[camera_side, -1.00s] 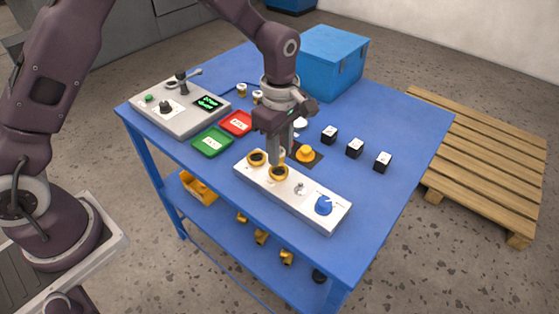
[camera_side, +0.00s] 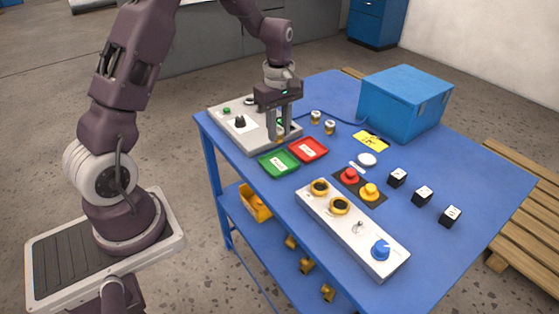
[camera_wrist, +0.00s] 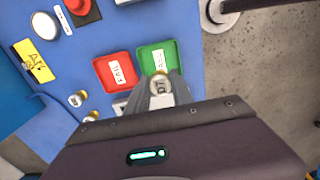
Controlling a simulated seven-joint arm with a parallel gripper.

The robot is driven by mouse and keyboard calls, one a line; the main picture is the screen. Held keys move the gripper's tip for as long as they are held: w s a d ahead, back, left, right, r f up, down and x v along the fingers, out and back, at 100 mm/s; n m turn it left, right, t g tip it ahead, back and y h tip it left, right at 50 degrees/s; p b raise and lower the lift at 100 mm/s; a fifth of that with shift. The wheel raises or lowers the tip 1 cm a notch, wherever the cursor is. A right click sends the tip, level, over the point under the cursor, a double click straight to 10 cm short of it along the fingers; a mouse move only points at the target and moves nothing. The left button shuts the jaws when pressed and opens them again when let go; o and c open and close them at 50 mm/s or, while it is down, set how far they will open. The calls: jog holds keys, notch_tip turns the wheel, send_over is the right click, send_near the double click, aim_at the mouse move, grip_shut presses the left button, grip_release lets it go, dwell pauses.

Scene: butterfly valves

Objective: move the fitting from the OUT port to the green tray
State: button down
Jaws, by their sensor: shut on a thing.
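My gripper (camera_side: 279,136) is shut on a small fitting (camera_wrist: 159,84) and holds it in the air. The fitting is pale on top with dark marking in the wrist view; in the side view the fingers mostly hide it. The green tray (camera_side: 272,167), with a white label, lies on the blue table just in front of the gripper; it also shows in the wrist view (camera_wrist: 145,52), beyond the fingertips. The white port panel (camera_side: 368,232) has two yellow-ringed openings (camera_side: 330,196); which is the OUT port cannot be read.
The red FAIL tray (camera_side: 318,157) adjoins the green tray. A grey control box (camera_side: 236,133) stands close beside the gripper. Two small fittings (camera_side: 322,121) stand behind the trays. Red and yellow buttons (camera_side: 360,184), black cubes (camera_side: 422,195) and a blue bin (camera_side: 405,100) are further right.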

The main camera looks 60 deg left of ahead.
notch_tip(320, 180, down, 8)
jog(key=shift+r, duration=0.1)
jog(key=shift+f, duration=0.2)
jog(key=c, duration=1.1)
grip_release()
